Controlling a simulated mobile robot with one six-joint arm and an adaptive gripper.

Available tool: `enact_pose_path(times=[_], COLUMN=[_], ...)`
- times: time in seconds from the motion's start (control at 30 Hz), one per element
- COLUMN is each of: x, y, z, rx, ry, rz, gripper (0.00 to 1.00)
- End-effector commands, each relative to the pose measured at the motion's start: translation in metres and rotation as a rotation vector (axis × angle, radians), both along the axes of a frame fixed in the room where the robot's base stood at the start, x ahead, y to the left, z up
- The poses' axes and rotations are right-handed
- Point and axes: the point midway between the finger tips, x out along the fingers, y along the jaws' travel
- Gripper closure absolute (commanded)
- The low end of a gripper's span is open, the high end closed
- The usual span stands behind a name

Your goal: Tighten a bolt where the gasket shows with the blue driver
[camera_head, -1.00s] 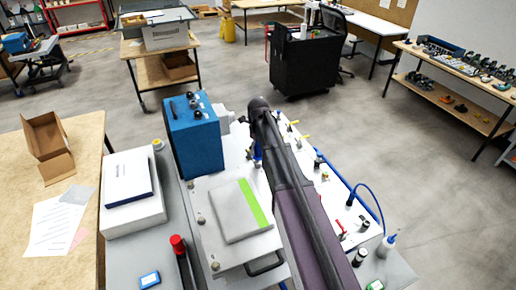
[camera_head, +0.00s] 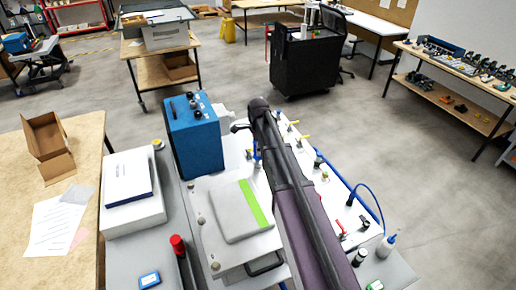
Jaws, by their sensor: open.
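My dark arm reaches away over the analyser panel (camera_head: 335,205) and hides its middle. A dark curved piece, seemingly part of my gripper (camera_head: 239,127), shows left of the arm's far end; the rest is hidden. It is open, and I see nothing held in it. A small blue upright piece (camera_head: 257,151) stands beside the arm; I cannot tell whether it is the blue driver. Small round bolt-like heads (camera_head: 202,219) line the left edge of the light plate (camera_head: 208,241). I cannot make out a gasket.
A blue box with black knobs (camera_head: 194,140) stands left of my arm. A grey pad with a green stripe (camera_head: 236,212) lies on the plate. A red-capped tool (camera_head: 178,244), a white box (camera_head: 133,212), a blue hose (camera_head: 372,201) and a squeeze bottle (camera_head: 386,247) are nearby.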

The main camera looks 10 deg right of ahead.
Motion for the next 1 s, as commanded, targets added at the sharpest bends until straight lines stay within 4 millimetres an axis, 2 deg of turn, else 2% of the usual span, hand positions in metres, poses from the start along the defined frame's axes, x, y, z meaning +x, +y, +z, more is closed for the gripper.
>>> enact_pose_path(times=[1.0], x=[0.0005], y=[-0.0004], z=[0.0], rx=[0.0], ry=[0.0], rz=[0.79], gripper=[0.19])
